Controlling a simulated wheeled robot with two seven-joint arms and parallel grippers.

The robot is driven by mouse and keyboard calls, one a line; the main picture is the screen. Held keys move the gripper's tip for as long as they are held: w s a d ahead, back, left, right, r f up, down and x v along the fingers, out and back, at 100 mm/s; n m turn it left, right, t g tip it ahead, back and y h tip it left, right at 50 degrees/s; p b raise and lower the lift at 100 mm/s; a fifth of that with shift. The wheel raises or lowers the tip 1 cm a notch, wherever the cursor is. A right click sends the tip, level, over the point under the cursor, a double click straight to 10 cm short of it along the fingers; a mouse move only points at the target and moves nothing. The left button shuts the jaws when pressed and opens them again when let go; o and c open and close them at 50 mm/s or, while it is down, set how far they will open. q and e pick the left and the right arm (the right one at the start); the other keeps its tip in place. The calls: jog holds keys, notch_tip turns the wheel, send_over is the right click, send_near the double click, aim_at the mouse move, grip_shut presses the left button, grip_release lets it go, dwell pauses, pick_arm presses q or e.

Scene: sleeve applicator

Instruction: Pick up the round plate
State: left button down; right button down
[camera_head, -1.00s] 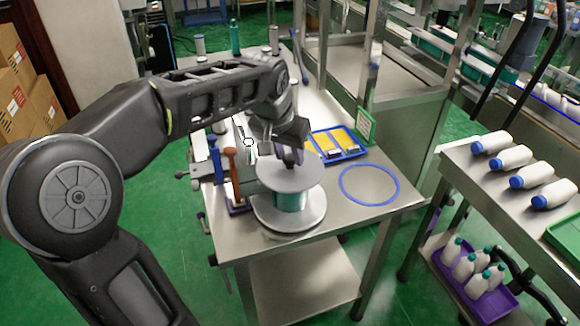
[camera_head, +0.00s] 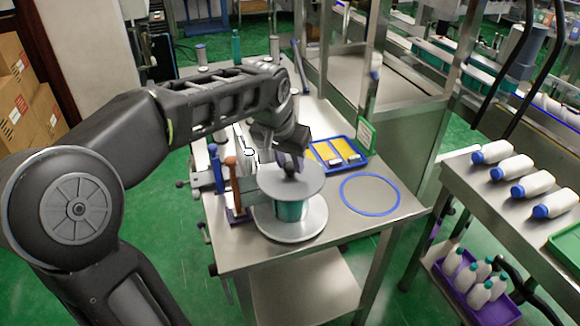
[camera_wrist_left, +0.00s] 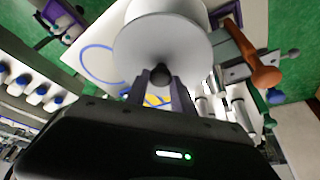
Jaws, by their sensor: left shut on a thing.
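The round plate (camera_head: 307,185) is a flat grey disc with a small dark knob (camera_wrist_left: 160,73) at its middle. It is over the teal sleeve roll (camera_head: 291,210), which stands on a wider round metal base (camera_head: 318,222). My left gripper (camera_head: 291,168) comes down from above and is shut on the knob. In the left wrist view the disc (camera_wrist_left: 160,42) fills the top middle, past the two fingertips. Whether the plate touches the roll is hard to tell. My right gripper is not in view.
A blue ring (camera_head: 370,210) lies flat on the metal table (camera_head: 345,235) to the right. Behind it is a blue tray (camera_head: 355,162) with yellow items. Orange and blue-handled levers (camera_head: 233,180) stand close on the left. White bottles (camera_head: 532,184) lie on a side table.

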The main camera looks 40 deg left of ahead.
aim_at(290, 166)
pick_arm(q)
notch_tip(290, 166, up, 10)
jog(key=shift+f, duration=0.25)
jog(key=shift+f, duration=0.1)
dwell(0.5)
